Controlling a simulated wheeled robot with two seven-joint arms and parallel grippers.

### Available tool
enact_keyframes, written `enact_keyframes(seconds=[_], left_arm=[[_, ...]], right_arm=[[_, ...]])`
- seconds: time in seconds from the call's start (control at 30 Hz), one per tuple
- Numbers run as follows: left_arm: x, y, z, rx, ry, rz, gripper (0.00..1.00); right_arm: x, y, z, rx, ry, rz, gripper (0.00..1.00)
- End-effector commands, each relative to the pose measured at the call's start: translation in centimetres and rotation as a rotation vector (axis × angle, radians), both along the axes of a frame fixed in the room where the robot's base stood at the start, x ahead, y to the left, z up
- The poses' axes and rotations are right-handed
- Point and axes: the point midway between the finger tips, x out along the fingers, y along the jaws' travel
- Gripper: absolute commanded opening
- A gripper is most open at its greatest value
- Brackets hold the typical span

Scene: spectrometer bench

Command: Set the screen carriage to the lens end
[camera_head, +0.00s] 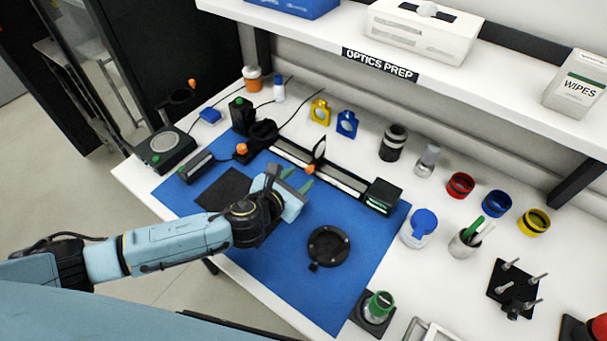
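A dark rail (345,181) with a pale scale strip runs diagonally across the back of the blue mat (285,250). On its middle stands a small upright dark plate, seemingly the screen carriage (319,151), with an orange knob (309,169) at its foot. My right gripper is out of view.
A black ring mount (328,246) lies on the mat, right of my gripper. A dark square pad (222,189) lies partly behind my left arm. Jars, coloured rings and a post holder (514,288) stand on the white bench to the right. A shelf (440,85) overhangs the back.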

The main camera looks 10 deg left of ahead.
Motion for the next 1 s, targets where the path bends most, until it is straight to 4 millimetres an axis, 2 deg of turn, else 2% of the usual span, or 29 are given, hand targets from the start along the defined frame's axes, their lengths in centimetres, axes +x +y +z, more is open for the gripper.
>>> enact_keyframes(seconds=[0.1,0.23,0.6,0.9,1.0], left_arm=[[1.5,-0.5,-0.6,-0.001,-0.001,0.001,0.4],[2.4,-0.8,-1.1,-0.001,0.0,0.001,0.4],[2.8,-0.9,-1.2,-0.002,0.001,0.001,0.4],[2.8,-0.9,-1.2,-0.002,0.001,0.001,0.02],[2.8,-0.9,-1.2,-0.002,0.001,0.001,0.0]], right_arm=[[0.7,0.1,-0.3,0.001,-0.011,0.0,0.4],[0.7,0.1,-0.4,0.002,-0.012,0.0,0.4],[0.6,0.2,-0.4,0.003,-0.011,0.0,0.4],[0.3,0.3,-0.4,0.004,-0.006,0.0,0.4],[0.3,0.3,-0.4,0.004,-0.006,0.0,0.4]])
